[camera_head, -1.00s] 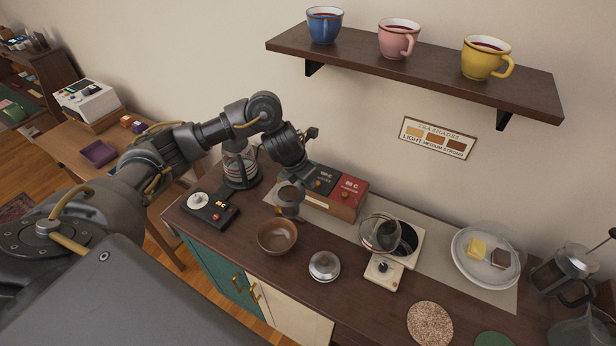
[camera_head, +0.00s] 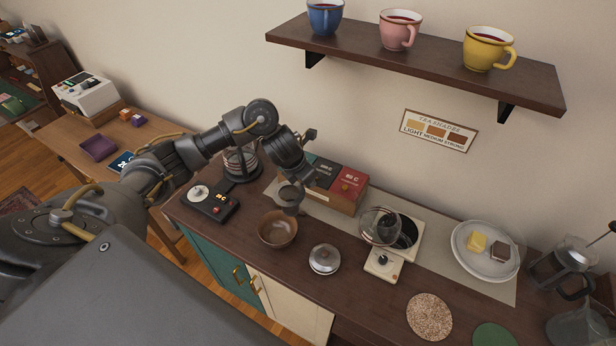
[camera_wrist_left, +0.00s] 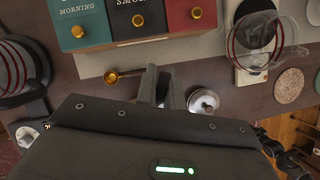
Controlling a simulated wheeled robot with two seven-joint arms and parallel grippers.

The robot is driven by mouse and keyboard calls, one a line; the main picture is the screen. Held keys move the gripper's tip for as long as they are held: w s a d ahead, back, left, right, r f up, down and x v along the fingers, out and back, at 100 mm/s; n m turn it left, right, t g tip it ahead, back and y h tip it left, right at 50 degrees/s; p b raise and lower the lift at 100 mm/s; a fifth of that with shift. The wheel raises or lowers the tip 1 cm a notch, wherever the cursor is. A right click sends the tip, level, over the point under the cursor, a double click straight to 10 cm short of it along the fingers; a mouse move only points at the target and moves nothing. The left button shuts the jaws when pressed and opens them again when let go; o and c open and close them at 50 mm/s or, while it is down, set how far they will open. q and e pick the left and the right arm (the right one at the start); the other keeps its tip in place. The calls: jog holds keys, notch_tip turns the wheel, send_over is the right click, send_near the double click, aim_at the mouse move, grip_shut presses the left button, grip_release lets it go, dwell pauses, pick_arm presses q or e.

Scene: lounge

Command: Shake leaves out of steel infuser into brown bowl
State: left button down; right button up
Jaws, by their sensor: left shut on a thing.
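The brown bowl (camera_head: 278,229) stands upright on the dark counter, left of the middle; I cannot tell whether anything is in it. My left gripper (camera_head: 291,186) is just behind and above the bowl, pointing down. It is shut on a small grey metal cup, which looks like the steel infuser (camera_head: 289,196), held by the bowl's far rim. Leaves are not visible. In the left wrist view, the fingers of my left gripper (camera_wrist_left: 162,86) show close together, and the gripper body hides the bowl. My right gripper is not in view.
A steel lid (camera_head: 325,259) lies right of the bowl. A black scale (camera_head: 210,204) is left, and tea boxes (camera_head: 338,185) stand behind. A glass pot (camera_head: 381,226) is farther right. A brass scoop (camera_wrist_left: 113,76) lies behind the gripper in the wrist view.

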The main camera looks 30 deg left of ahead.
pick_arm(q)
jog(key=shift+f, duration=0.2)
jog(key=shift+s+a+r+t+h, duration=0.1)
jog(key=shift+s+r+t+h, duration=0.1)
jog(key=shift+r+t, duration=0.4)
jog(key=shift+s+r+t+h, duration=0.1)
jog(key=shift+r+t+h, duration=0.2)
jog(key=shift+t, duration=0.4)
jog(key=shift+s+a+r+t, duration=0.1)
jog(key=shift+s+r+t, duration=0.15)
jog(key=shift+r+t, duration=0.25)
jog(key=shift+s+r+t+h, duration=0.25)
jog(key=shift+s+t+h, duration=0.2)
jog(key=shift+t, duration=0.65)
jog(key=shift+s+a+f+t+h, duration=0.15)
jog(key=shift+f+t+h, duration=0.05)
jog(key=shift+f+t, duration=0.2)
jog(key=shift+s+a+f+t+h, duration=0.15)
jog(key=shift+f+t, duration=0.15)
jog(key=shift+f, duration=0.2)
jog(key=shift+f, duration=0.1)
